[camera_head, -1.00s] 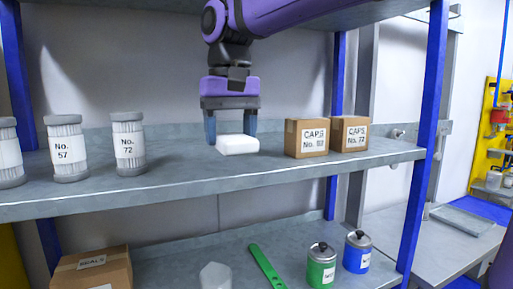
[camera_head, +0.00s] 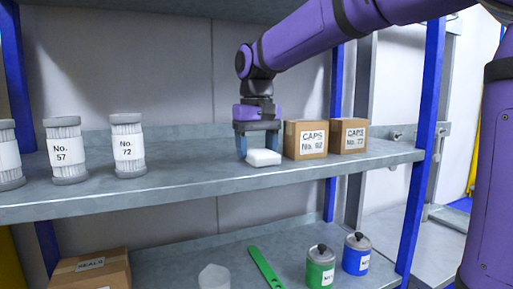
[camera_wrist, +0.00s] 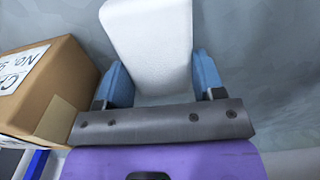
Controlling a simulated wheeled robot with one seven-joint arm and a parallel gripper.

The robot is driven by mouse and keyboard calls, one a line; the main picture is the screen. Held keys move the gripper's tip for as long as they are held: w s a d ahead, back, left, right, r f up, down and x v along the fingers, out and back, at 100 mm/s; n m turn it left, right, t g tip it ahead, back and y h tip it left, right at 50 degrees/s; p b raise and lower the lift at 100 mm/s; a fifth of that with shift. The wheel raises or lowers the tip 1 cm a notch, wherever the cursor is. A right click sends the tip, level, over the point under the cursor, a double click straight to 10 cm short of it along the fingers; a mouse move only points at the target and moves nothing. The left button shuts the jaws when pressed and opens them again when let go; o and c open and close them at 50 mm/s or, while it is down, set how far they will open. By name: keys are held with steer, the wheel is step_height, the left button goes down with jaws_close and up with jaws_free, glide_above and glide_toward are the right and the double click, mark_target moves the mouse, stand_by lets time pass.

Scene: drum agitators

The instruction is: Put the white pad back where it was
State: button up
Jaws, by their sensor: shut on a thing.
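The white pad (camera_head: 264,158) is a pale block at the upper shelf (camera_head: 200,180), just left of the caps boxes. My gripper (camera_head: 258,147) points down over it and is shut on it, with the blue fingers at its two sides. In the wrist view the pad (camera_wrist: 152,45) sits between the blue fingers (camera_wrist: 160,80) and sticks out beyond them. The pad looks at or very near the shelf surface; I cannot tell whether it touches.
A caps box (camera_head: 306,139) stands close to the right of my gripper, with another caps box (camera_head: 348,135) beyond it. A filter labelled No. 72 (camera_head: 128,146) and a filter labelled No. 57 (camera_head: 66,151) stand at the left. The shelf between filters and pad is clear.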

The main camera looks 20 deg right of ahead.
mark_target(257, 149)
steer(key=o, duration=0.8)
steer(key=shift+o, duration=0.2)
step_height(257, 149, up, 12)
stand_by(0.5)
